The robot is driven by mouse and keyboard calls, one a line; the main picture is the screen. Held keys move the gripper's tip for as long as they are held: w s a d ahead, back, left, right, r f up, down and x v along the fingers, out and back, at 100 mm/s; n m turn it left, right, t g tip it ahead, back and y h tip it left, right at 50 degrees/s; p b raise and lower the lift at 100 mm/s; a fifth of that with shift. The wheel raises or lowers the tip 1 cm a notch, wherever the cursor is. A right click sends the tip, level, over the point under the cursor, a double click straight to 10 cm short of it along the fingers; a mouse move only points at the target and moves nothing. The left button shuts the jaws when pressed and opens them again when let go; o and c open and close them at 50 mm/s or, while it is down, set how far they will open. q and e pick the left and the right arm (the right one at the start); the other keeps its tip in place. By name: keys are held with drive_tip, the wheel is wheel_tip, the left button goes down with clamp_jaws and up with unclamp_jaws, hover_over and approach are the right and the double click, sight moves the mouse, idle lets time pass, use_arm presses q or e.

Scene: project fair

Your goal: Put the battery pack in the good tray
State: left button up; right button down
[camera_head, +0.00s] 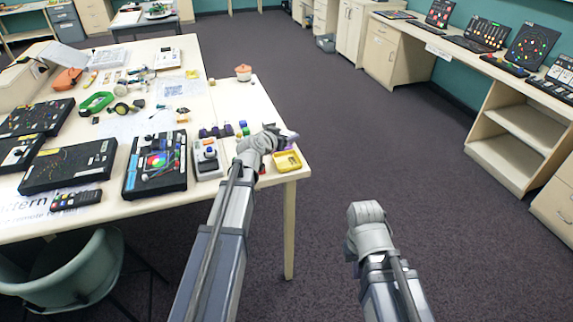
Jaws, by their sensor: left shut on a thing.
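My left gripper (284,139) is over the right end of the cream table, shut on a small purplish thing (292,137) that is mostly hidden by the gripper. I cannot tell for sure whether this is the battery pack. A small yellow tray (288,162) sits at the table's near right corner, just below and in front of the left gripper. It looks empty; no label can be read to show whether it is the good tray. My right gripper (366,210) is over the floor, right of the table and apart from it. Its fingers cannot be made out.
Several small dark blocks (216,131) lie left of my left gripper. A grey device (207,158) and a black kit board (156,163) stand further left. An orange pot (243,72) stands at the back. Floor right of the table (305,175) is clear.

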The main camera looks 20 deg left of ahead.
sight(286, 165)
use_arm(q)
drive_tip(key=shift+f+b, duration=4.9)
drive_tip(key=shift+f, duration=0.05)
drive_tip(key=shift+f, duration=0.1)
drive_tip(key=shift+f, duration=0.15)
drive_tip(key=o, duration=1.1)
drive_tip(key=shift+o, duration=0.2)
drive_tip(key=shift+r, duration=0.25)
drive_tip(key=p+v, duration=0.4)
drive_tip(key=v, duration=0.8)
drive_tip(key=shift+p, duration=0.3)
